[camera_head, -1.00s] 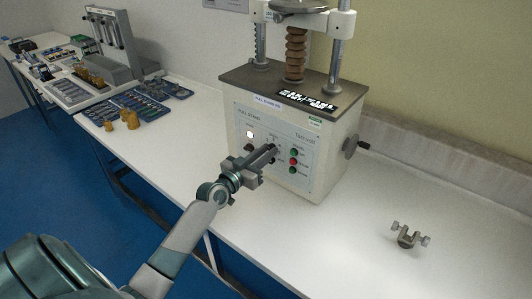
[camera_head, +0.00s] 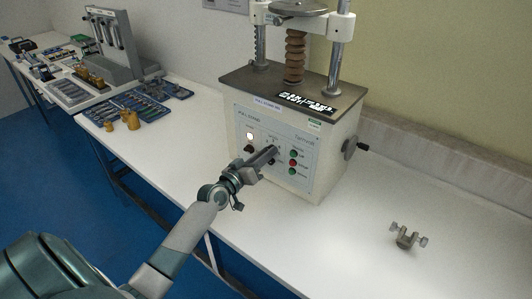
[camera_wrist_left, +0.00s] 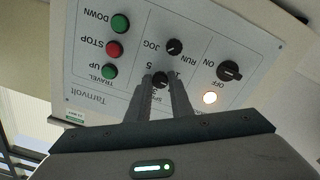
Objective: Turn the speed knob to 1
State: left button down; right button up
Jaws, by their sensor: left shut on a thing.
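The speed knob (camera_wrist_left: 160,79) is a small black dial on the tester's front panel, seen upside down in the left wrist view. It sits between the fingertips of my left gripper (camera_wrist_left: 160,82), which is shut on it. The fingers hide part of the knob and its scale, so I cannot read its setting; a "5" shows beside it. In the head view my left gripper (camera_head: 272,153) reaches the control panel (camera_head: 304,143) from the front left and covers the knob. My right gripper is not in view.
A black RUN/JOG knob (camera_wrist_left: 174,47) is close beside the fingers. The OFF/ON switch (camera_wrist_left: 229,70), a lit lamp (camera_wrist_left: 210,97) and green and red buttons (camera_wrist_left: 115,49) share the panel. A metal clamp (camera_head: 407,238) lies on the bench at right, with clear bench around it.

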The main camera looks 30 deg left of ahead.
pick_arm(q)
jog(key=shift+n+p, duration=0.75)
jog(key=shift+n, duration=2.65)
jog(key=c, duration=1.6)
grip_release()
jog(key=shift+s, duration=0.15)
